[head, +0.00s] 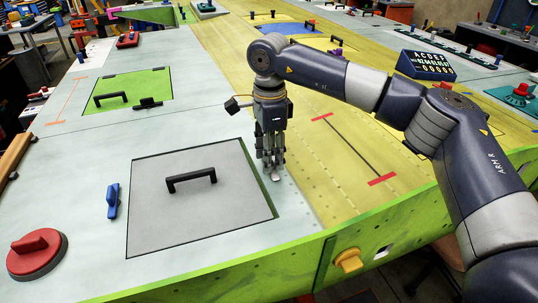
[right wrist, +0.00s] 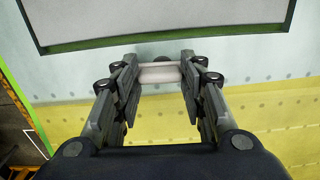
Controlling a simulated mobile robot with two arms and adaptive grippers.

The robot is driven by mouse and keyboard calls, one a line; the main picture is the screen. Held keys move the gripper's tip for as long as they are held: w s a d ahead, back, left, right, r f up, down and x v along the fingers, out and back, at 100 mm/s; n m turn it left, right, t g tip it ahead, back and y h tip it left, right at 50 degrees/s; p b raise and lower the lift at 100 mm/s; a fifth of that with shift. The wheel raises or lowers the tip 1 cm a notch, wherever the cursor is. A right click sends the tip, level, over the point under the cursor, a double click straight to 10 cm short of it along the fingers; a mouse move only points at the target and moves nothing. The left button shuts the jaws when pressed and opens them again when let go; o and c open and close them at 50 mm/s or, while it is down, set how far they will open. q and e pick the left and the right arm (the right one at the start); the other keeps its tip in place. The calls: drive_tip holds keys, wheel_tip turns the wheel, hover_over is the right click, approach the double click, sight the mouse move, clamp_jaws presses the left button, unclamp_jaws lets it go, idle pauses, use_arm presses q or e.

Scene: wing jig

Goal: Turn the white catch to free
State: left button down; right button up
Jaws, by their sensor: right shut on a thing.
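The white catch (right wrist: 160,74) sits between the fingers of my right gripper (right wrist: 160,85) in the right wrist view. Its bar lies across the gap, roughly along the near edge of the grey panel (right wrist: 105,22). In the head view my right gripper (head: 271,168) points down beside the right edge of the grey panel (head: 225,215) and is shut on the catch. Only a small pale end of the catch (head: 277,177) shows below the fingertips; the rest is hidden. My left gripper is not in view.
The grey panel has a black handle (head: 191,178), and a blue catch (head: 112,200) stands at its left. A red round knob (head: 37,250) is at the lower left. A yellow knob (head: 348,260) sits on the green side edge. The yellow skin right of the gripper is mostly clear.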

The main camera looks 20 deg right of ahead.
drive_tip(key=shift+n, duration=0.3)
drive_tip(key=o, duration=1.1)
drive_tip(key=shift+c, duration=0.2)
drive_tip(key=shift+r, duration=0.15)
wheel_tip(320, 180, up, 12)
drive_tip(key=shift+f, duration=0.2)
